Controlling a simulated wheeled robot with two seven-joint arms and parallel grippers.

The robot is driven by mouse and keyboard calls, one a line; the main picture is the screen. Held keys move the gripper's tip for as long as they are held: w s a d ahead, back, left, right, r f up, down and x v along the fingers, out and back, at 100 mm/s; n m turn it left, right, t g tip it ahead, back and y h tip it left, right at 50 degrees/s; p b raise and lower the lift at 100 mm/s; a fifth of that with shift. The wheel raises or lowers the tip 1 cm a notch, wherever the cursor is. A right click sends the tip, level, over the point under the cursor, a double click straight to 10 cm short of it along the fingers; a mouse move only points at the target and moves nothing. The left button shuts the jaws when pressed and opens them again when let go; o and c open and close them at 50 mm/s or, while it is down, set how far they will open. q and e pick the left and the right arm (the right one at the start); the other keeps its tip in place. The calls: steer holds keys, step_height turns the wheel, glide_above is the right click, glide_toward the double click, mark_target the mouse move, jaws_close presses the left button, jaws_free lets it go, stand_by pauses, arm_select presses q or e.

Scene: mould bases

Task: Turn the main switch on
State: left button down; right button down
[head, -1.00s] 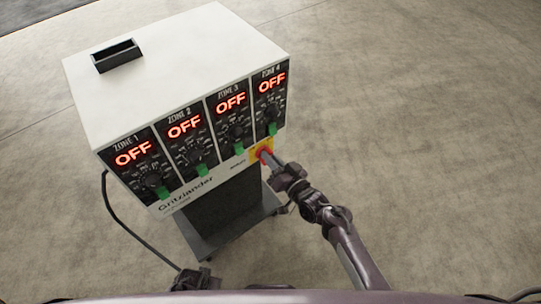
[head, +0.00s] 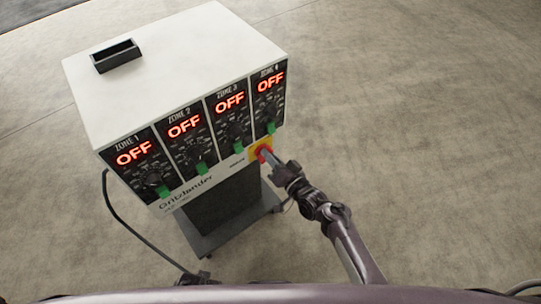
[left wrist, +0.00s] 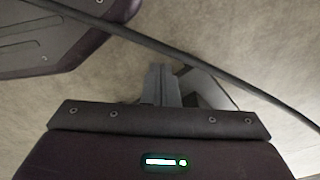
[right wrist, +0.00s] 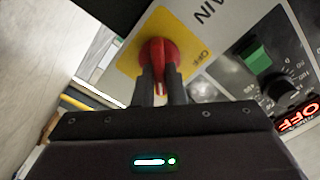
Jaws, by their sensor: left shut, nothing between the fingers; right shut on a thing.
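The main switch (right wrist: 160,54) is a red rotary knob on a yellow plate (right wrist: 127,59), low on the right of the white control box (head: 180,50). It also shows in the head view (head: 263,153). My right gripper (right wrist: 160,84) is shut on the red knob. The word OFF is readable beside the knob in the right wrist view. The zone displays (head: 184,126) glow red OFF.
Green zone switches (head: 163,191) and dark dials line the panel. A black cable (head: 130,232) runs from the box's left side to the floor and crosses the left wrist view (left wrist: 150,42). The box stands on a dark wheeled base (head: 215,236). Floor on the right is clear.

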steer(key=c, duration=1.5)
jaws_free()
arm_select(q)
steer(key=shift+w, duration=0.1)
arm_select(e)
steer(key=shift+s, duration=0.1)
